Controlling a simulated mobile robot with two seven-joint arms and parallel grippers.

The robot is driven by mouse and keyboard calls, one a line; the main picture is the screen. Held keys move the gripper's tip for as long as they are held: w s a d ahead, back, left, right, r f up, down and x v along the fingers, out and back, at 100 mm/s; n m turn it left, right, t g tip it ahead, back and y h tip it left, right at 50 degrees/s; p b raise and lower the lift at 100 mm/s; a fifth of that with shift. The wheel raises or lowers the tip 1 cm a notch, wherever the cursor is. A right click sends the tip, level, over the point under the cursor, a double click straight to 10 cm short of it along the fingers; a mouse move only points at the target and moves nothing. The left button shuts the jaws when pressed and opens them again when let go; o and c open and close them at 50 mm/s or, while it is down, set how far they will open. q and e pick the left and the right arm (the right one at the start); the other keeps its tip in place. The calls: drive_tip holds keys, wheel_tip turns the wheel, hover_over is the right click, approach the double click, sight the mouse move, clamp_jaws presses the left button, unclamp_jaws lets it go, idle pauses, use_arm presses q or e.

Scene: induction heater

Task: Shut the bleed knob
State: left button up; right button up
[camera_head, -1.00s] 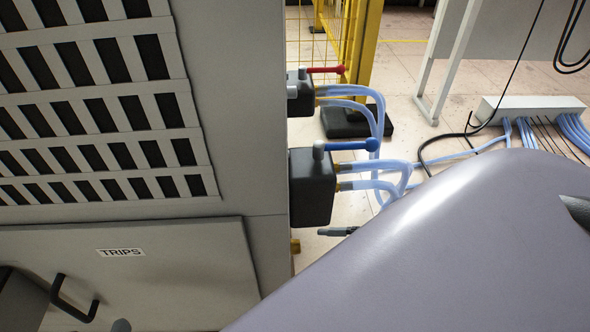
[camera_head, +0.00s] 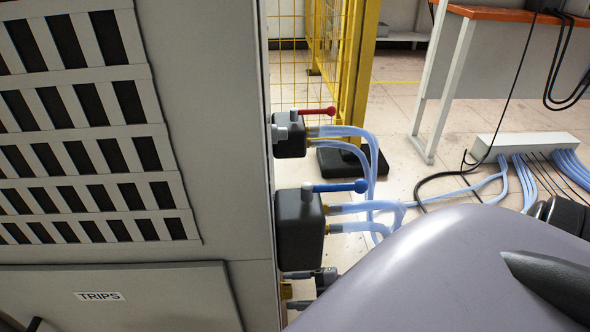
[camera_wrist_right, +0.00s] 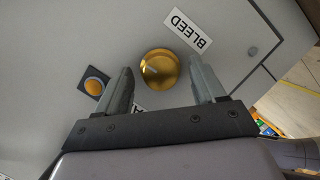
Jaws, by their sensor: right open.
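The brass bleed knob (camera_wrist_right: 160,72) is on the grey cabinet panel beside the BLEED label (camera_wrist_right: 188,29) in the right wrist view. A pale mark shows on its face. My right gripper (camera_wrist_right: 161,64) is open, with one finger on each side of the knob and a visible gap to both. In the head view, the knob (camera_head: 287,292) is a small brass piece on the cabinet's side, below the lower black valve block. My right gripper (camera_head: 297,289) reaches it from the right, partly hidden by my own arm. My left gripper is not in view.
Above the knob are a blue-handled valve (camera_head: 335,187) and a red-handled valve (camera_head: 305,113) with pale blue hoses (camera_head: 365,207). An orange button (camera_wrist_right: 95,85) is left of the knob in the wrist view. A yellow fence post (camera_head: 362,70) stands behind.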

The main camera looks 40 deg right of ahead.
drive_tip(key=shift+w+a, duration=0.1)
drive_tip(key=c, duration=1)
